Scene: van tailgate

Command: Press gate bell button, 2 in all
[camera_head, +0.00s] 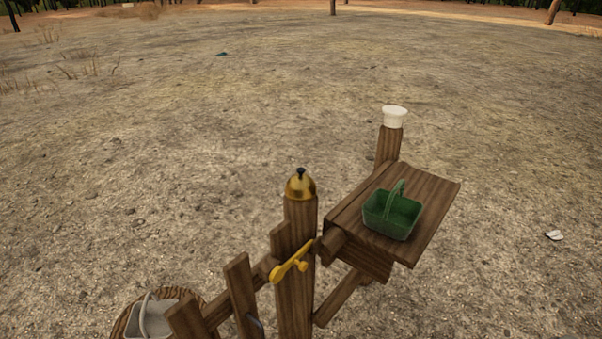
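A brass dome bell (300,187) sits on top of a wooden gate post (294,285) near the middle of the head view. Its dark button (300,171) stands upright at the top of the dome. Only one bell of this kind shows. Neither of my grippers is in the picture, and nothing touches the bell.
A yellow latch (291,264) sticks out below the bell. To the right, a wooden shelf (436,197) holds a green basket (392,214). A white cup-like thing (395,116) tops the post behind. Gate slats (242,297) and a wicker basket (186,296) are lower left.

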